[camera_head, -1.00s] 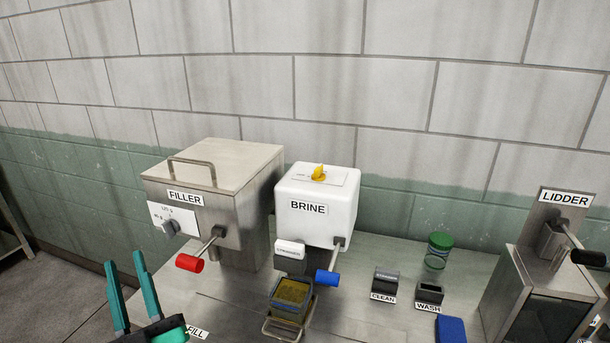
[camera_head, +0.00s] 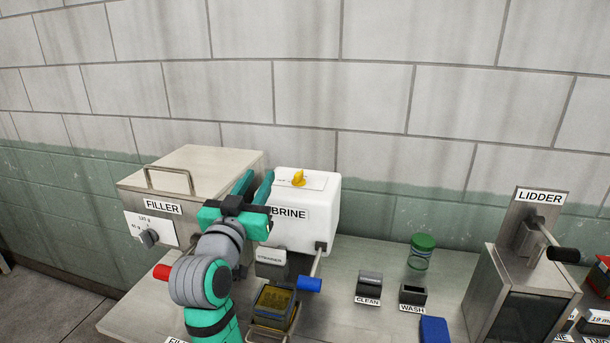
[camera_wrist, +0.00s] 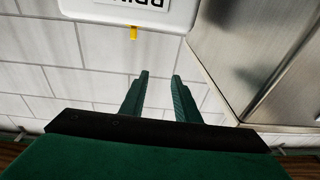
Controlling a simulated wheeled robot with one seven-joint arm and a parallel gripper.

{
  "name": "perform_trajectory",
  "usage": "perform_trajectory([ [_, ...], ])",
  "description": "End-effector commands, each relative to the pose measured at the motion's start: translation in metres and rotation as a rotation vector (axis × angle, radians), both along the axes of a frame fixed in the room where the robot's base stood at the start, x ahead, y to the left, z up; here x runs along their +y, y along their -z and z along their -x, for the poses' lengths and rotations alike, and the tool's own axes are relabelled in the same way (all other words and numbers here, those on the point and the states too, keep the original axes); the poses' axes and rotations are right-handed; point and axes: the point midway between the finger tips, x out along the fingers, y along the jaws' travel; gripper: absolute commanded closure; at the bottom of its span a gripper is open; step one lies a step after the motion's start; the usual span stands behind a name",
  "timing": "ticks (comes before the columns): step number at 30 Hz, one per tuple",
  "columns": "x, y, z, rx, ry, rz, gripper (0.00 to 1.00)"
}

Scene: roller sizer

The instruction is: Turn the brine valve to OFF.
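The brine valve is a yellow knob (camera_head: 298,178) on top of the white BRINE box (camera_head: 322,212). In the wrist view the yellow knob (camera_wrist: 134,33) juts past the edge of the white box (camera_wrist: 165,14), left of my fingers. The printed positions beside the knob are too small to read. My gripper (camera_head: 256,184) is raised at the left side of the BRINE box, partly covering its label. Its two fingers are apart with nothing between them, and they do not appear to touch the knob. They also show in the wrist view (camera_wrist: 160,82).
The steel FILLER box (camera_head: 190,178) stands close to the left of my gripper. A blue-handled lever (camera_head: 309,285) and an open container (camera_head: 274,300) are at the BRINE box's front. A green-lidded jar (camera_head: 421,251) and the LIDDER (camera_head: 525,270) stand to the right.

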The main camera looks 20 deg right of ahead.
Motion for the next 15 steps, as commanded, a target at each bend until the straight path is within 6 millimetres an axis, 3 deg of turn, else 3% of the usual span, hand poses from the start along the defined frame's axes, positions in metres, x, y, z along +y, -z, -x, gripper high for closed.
perform_trajectory([
  [3, -0.029, 0.021, 0.005, 0.083, 0.081, -0.06, 0.71],
  [6, -0.041, 0.031, 0.009, 0.121, 0.118, -0.09, 0.71],
  [11, -0.051, 0.034, 0.004, 0.135, 0.133, -0.102, 0.71],
  [15, -0.064, 0.035, -0.011, 0.136, 0.134, -0.102, 0.71],
])
